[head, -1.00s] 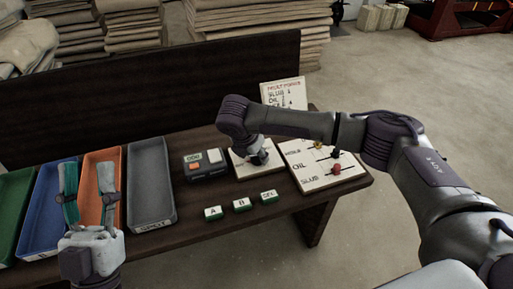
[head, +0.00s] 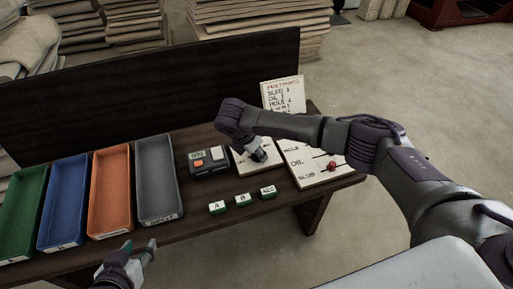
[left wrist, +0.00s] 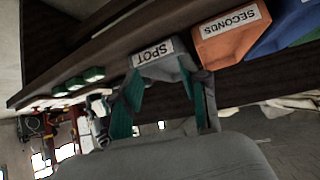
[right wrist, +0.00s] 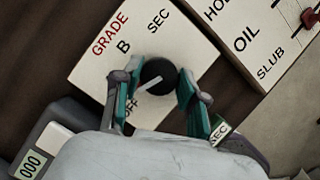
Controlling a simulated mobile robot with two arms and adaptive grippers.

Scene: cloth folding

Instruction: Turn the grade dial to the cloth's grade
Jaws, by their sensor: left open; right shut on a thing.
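The grade dial is a black round knob (right wrist: 157,75) with a white pointer on a cream board (right wrist: 85,75), marked GRADE, B, SEC and OFF in the right wrist view. The pointer slants to the lower left, towards the OFF side; a finger may hide another mark. My right gripper (right wrist: 158,88) is shut on the dial, one teal finger on each side. In the head view the board (head: 240,165) is partly covered by my right arm. My left gripper (head: 140,246) is open and empty at the table's front edge, below the trays.
Green, blue, orange and grey trays (head: 156,205) stand at the left. A counter box (head: 208,160) sits beside the dial board, with buttons A, B and SEC (head: 243,199) in front. A slider board (head: 322,178) is at the right, and a written card (head: 284,95) stands behind.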

